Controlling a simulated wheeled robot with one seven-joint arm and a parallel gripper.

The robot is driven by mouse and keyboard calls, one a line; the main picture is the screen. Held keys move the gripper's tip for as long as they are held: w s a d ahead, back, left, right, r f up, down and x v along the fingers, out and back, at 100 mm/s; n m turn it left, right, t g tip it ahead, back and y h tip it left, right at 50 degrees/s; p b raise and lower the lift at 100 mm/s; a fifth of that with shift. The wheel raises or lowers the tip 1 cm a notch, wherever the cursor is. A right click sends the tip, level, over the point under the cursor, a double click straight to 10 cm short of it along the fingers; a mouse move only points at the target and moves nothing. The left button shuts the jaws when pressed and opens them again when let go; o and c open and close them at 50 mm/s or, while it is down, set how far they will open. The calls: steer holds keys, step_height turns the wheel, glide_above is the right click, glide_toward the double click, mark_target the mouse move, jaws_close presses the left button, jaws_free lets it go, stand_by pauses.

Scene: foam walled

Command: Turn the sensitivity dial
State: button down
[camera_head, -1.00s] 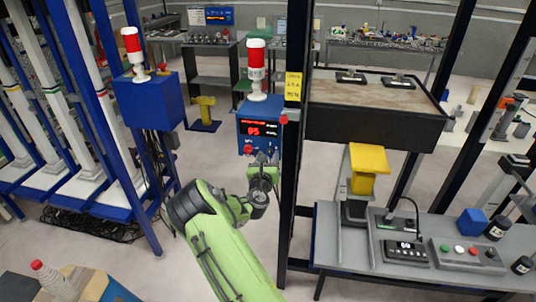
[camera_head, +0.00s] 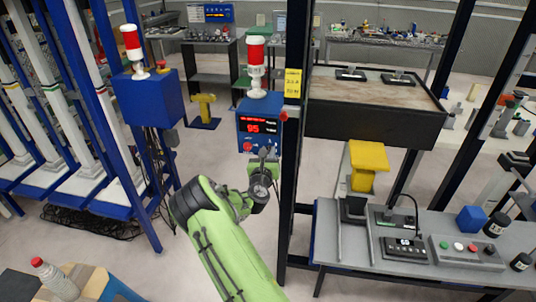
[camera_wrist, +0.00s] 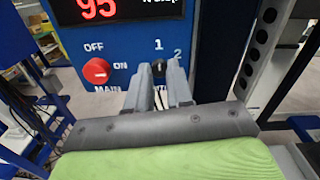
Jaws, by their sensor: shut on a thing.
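The sensitivity dial (camera_wrist: 159,66) is a small dark knob on the blue control box, in the wrist view. The numbers 1 and 2 are printed above it and to its right; its lower label is partly hidden by my fingers. My gripper (camera_wrist: 163,72) is shut on the dial, its two grey fingers on either side. In the head view my gripper (camera_head: 265,155) reaches the lower right of the blue control box (camera_head: 248,120), and the dial is hard to make out there. The box's red display (camera_head: 261,126) reads 95.
A red main knob (camera_wrist: 97,71), marked OFF and ON, sits left of the dial. A red-and-white beacon (camera_head: 256,65) stands on the box. A dark post (camera_head: 291,170) rises just right of my gripper. A grey bench (camera_head: 340,262) is at the right.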

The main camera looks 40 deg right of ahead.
steer(key=m+b, duration=0.5)
steer(key=m, duration=0.6)
steer(key=shift+m, duration=0.3)
stand_by(0.3)
steer(key=c, duration=1)
jaws_free()
steer(key=b+v, duration=0.1)
steer(key=v, duration=0.7)
steer(key=b+v, duration=0.2)
steer(key=v, duration=0.6)
steer(key=shift+w+f+b, duration=0.1)
steer(key=shift+f+b, duration=0.1)
steer(key=shift+b, duration=0.1)
